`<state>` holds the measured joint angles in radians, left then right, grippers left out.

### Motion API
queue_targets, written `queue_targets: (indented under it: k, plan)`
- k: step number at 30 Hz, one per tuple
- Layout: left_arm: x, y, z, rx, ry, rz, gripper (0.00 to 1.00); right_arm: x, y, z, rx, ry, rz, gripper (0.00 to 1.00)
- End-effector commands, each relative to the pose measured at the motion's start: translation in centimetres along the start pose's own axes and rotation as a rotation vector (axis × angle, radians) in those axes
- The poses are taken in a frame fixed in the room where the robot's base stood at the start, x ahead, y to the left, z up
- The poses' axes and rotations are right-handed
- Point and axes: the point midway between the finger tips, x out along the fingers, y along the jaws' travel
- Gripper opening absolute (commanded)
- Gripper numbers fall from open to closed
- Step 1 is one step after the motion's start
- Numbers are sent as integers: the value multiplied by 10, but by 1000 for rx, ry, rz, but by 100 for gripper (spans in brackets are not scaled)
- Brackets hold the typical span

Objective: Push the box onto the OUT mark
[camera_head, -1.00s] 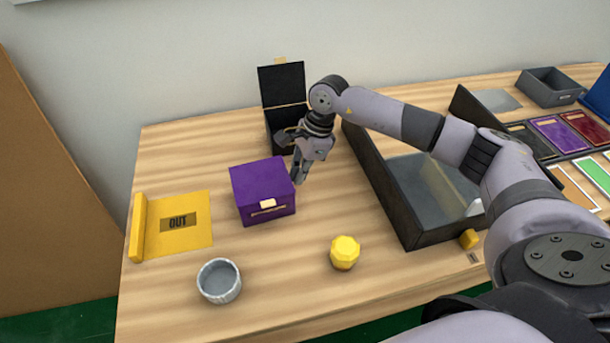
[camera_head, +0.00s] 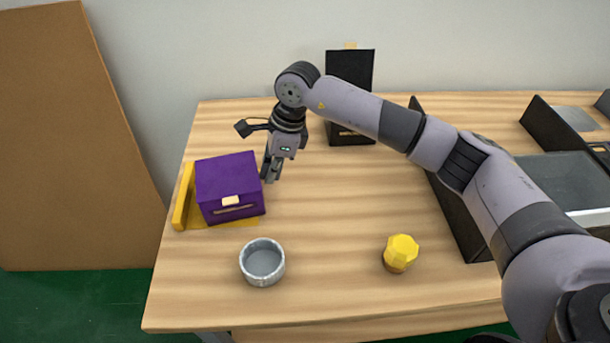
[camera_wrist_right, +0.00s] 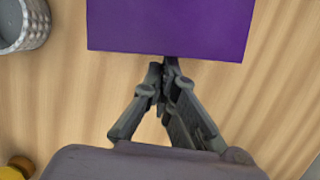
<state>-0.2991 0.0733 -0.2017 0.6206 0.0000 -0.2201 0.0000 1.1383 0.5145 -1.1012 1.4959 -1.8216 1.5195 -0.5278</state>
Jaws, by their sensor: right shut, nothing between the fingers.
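The purple box (camera_head: 230,187) stands upright on the yellow OUT mark (camera_head: 190,223) at the table's left side. It covers most of the mark, and the OUT lettering is hidden. The mark's raised yellow bar (camera_head: 183,196) is just left of the box; I cannot tell whether they touch. My right gripper (camera_head: 270,174) is shut and empty at the box's right side. In the right wrist view the shut fingertips (camera_wrist_right: 170,64) are at the edge of the purple box (camera_wrist_right: 170,25), touching or very close. My left gripper is not in view.
A grey round bowl (camera_head: 262,262) stands in front of the box. A yellow faceted object (camera_head: 400,252) stands further right near the front. A black open-lidded box (camera_head: 350,90) is at the back. A large dark-walled case (camera_head: 460,215) is at right. The table's middle is clear.

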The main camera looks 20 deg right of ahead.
Motion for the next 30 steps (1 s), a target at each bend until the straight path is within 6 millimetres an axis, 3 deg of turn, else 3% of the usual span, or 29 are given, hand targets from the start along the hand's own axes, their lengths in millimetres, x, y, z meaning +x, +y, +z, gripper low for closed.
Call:
queue_targets:
  k: [3,6,20,26,30]
  plan:
    - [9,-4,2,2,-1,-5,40,7,0,18,-1,0,-1,0]
    - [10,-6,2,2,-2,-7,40,8,0,24,1,1,-1,0]
    - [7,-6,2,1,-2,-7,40,3,0,25,1,0,-1,0]
    - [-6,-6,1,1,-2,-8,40,-22,-3,28,2,-1,-3,0]
    - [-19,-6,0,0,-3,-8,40,-49,-4,30,3,0,-3,0]
